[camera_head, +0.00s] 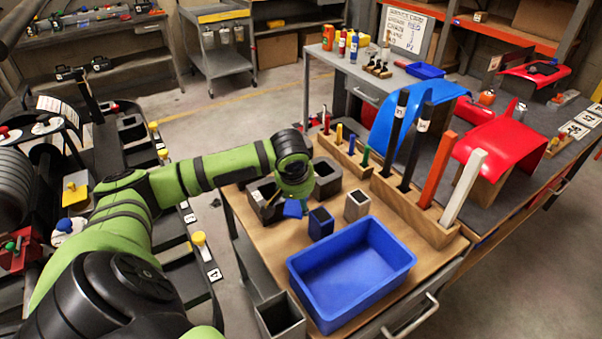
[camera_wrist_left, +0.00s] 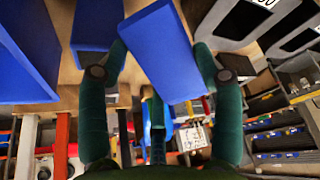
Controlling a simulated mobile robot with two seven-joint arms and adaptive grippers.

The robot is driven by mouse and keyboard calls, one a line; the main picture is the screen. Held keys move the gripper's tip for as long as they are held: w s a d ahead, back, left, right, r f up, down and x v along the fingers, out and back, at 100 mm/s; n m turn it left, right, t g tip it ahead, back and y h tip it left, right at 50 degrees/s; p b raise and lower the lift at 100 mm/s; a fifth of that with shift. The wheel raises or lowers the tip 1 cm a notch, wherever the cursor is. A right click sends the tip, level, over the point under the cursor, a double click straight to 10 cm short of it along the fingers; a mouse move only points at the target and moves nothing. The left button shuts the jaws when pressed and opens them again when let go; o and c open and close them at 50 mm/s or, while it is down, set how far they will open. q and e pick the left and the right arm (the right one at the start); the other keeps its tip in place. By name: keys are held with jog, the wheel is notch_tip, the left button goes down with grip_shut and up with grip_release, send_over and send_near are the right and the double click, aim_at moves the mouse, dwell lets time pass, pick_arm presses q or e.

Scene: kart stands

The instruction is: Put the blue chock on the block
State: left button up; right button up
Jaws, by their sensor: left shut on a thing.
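The blue chock (camera_head: 293,208) shows under my left gripper (camera_head: 292,196) in the head view, above the workbench near its left edge. In the left wrist view the blue chock (camera_wrist_left: 158,50) is a smooth blue slab between the two green fingers of my left gripper (camera_wrist_left: 160,62), which is shut on it. Dark hollow blocks stand close by: one (camera_head: 264,193) beside the gripper, partly hidden by it, and one (camera_head: 328,178) to its right. I cannot tell which is the task's block, or whether the chock touches anything. My right gripper is not in view.
A blue open holder (camera_head: 320,223), a grey hollow block (camera_head: 356,205) and a large blue bin (camera_head: 352,270) stand on the bench. A wooden rack (camera_head: 410,213) with tall upright bars stands behind. A grey open box (camera_head: 281,318) is at the front edge.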

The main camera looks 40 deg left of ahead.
pick_arm(q)
notch_tip(320, 180, down, 4)
jog(key=shift+d+f, duration=0.1)
jog(key=shift+f+p, duration=0.35)
jog(key=shift+f, duration=2.05)
jog(key=o, duration=1.3)
jog(key=shift+f, duration=0.15)
jog(key=shift+o, duration=0.2)
